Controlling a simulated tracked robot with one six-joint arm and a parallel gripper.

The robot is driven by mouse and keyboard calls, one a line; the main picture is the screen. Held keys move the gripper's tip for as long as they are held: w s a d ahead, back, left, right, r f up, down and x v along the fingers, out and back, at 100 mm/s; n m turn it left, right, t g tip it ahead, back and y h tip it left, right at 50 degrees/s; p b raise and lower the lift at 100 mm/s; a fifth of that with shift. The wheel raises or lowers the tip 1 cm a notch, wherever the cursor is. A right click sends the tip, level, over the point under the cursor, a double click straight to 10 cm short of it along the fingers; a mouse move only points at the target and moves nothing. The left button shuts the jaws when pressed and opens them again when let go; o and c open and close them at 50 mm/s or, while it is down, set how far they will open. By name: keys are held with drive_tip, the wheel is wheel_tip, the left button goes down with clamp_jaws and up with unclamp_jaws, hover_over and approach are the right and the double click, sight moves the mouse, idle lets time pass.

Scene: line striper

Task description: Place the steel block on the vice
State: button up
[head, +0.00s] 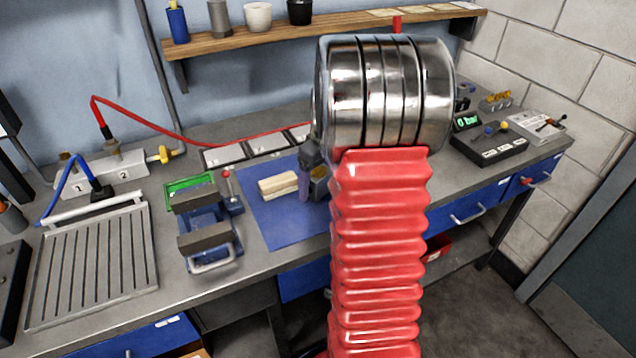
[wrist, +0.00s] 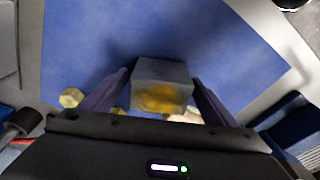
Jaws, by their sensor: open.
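The steel block, grey with a yellow-brown patch, sits on the blue mat in the head view (head: 319,188), partly hidden by my arm. In the wrist view the steel block (wrist: 163,85) lies between the two purple fingers of my gripper (wrist: 161,78). The fingers are open, with a gap visible on each side of the block. In the head view one finger of my gripper (head: 306,180) shows left of the block; the other is hidden. The vice (head: 208,232), blue with two grey-brown jaws, stands left of the mat, with nothing between its jaws.
A pale wooden block (head: 278,186) lies on the blue mat (head: 285,228), between vice and gripper. A red-tipped lever (head: 230,190) and green tray (head: 188,186) stand by the vice. A grooved tray (head: 95,262) is further left. A shelf (head: 250,40) runs behind.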

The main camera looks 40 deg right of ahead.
sight(319, 172)
drive_tip(key=shift+c, duration=0.3)
drive_tip(key=c, duration=1.7)
drive_tip(key=shift+r, duration=5.05)
